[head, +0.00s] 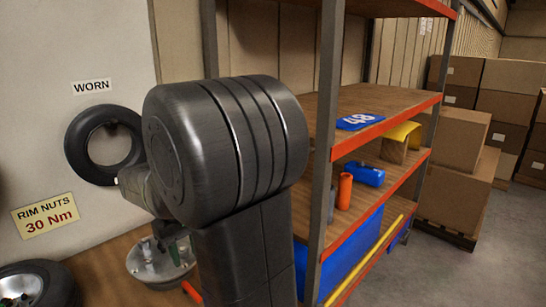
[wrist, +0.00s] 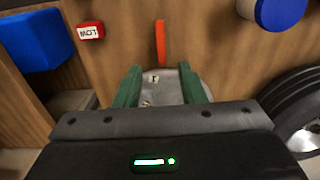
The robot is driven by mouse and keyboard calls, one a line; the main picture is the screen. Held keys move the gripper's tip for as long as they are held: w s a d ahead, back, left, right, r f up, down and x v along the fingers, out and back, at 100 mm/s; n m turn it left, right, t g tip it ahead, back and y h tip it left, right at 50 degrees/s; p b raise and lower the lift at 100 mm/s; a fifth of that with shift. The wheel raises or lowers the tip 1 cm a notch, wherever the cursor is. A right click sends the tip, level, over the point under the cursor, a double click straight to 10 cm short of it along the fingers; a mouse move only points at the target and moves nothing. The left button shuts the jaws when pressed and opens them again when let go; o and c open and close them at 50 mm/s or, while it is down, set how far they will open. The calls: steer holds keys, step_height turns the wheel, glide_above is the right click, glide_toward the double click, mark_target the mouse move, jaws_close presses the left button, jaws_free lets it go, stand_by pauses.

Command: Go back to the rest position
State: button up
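My gripper (wrist: 162,75) shows in the wrist view with its two green fingers spread apart. No held thing shows between them. A round silvery metal dish (wrist: 165,92) with small bits in it lies below and between the fingers. Whether the fingers touch it I cannot tell. In the head view, my thick dark arm fills the middle and hides most of the gripper. The metal dish (head: 150,271) shows on the wooden bench at the lower left, partly covered by my arm.
A tyre (head: 82,146) hangs under a WORN label; a wheel (head: 38,284) is at lower left. A shelf rack (head: 390,112) stands close right of my arm, with cartons (head: 465,185) beyond. The wrist view shows an orange bar (wrist: 160,43) and a red LOW block (wrist: 90,30).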

step_height(320, 180, down, 12)
steer(key=shift+f, duration=0.2)
steer(key=shift+s+a+r+m, duration=0.1)
steer(key=shift+s+r+m, duration=0.1)
steer(key=shift+m, duration=0.2)
steer(key=shift+w, duration=0.1)
